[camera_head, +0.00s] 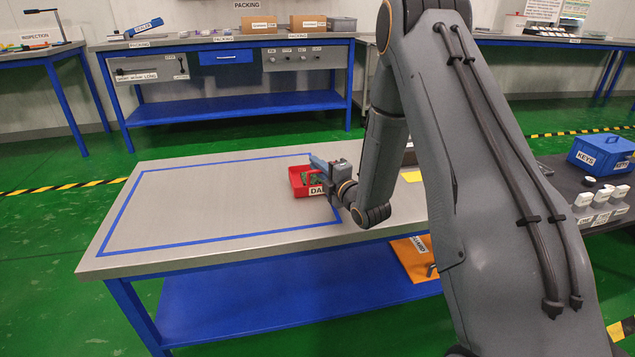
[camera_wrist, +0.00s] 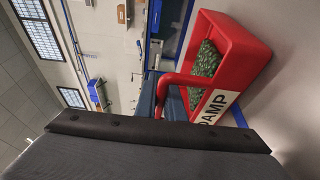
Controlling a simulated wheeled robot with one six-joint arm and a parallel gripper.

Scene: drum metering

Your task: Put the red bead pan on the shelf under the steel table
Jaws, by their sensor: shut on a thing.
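The red bead pan (camera_head: 297,188) is at the right side of the steel table (camera_head: 190,185), over the blue-taped outline. It also shows in the wrist view (camera_wrist: 250,42), with dark green beads inside and a white label reading "DAMP". My gripper (camera_head: 322,172) comes from the right and is shut on the pan's red handle. The bluish fingers (camera_wrist: 172,100) show against the handle in the wrist view. I cannot tell whether the pan's base touches the tabletop. The blue shelf (camera_head: 290,300) under the table is partly hidden by the tabletop and my arm.
An orange board (camera_head: 412,259) with a small grey thing on it occupies the shelf's right end; the shelf's left and middle look bare. A dark table at right holds a blue "KEYS" box (camera_head: 602,153) and several white-topped items. A packing bench (camera_head: 230,108) stands behind.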

